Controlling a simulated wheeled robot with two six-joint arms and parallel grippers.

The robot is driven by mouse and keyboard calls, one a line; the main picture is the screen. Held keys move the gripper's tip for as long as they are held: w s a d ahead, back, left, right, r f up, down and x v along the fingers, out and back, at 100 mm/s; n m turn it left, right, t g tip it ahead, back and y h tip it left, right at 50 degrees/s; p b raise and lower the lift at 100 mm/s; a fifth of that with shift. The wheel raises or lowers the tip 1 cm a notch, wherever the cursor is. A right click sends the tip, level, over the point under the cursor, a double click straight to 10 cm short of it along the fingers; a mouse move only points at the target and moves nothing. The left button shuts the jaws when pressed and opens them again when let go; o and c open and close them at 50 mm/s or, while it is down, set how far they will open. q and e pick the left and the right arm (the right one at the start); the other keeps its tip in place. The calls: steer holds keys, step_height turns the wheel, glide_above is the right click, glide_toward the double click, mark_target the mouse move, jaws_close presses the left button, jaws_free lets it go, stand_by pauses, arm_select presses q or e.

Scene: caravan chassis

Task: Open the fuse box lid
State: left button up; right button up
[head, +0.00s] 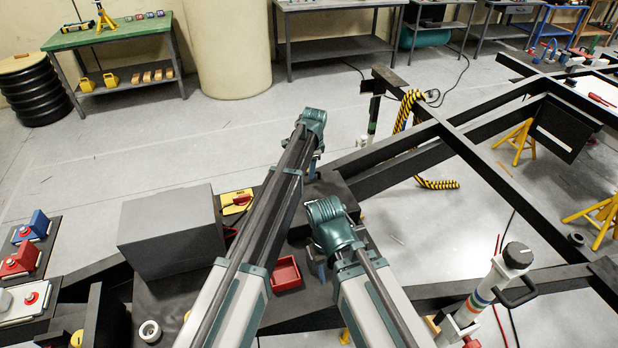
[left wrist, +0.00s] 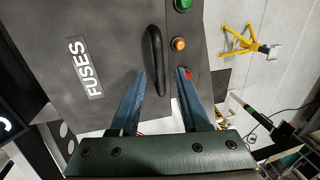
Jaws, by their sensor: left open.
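The fuse box lid (left wrist: 110,35) is a dark grey panel with a white FUSES label (left wrist: 85,68), filling the upper left of the left wrist view. A black bar handle (left wrist: 153,60) stands on it. My left gripper (left wrist: 161,74) is open, its fingers on either side of the handle's near end; I cannot tell whether they touch it. In the head view my left gripper (head: 313,170) is mostly hidden under its wrist, above a dark box (head: 340,195) that seems to be the fuse box. My right gripper (head: 318,266) is mostly hidden under its wrist; its jaws are unclear.
Green (left wrist: 183,5), orange (left wrist: 178,44) and red (left wrist: 188,74) buttons sit right of the handle. A light grey box (head: 170,232), a yellow device (head: 237,201) and a red tray (head: 286,273) are on the chassis. A striped hose (head: 403,112) hangs over a beam.

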arm_select(q)
steer(key=shift+w+f, duration=0.1)
steer(key=shift+f, duration=0.35)
jaws_close()
stand_by(1.1)
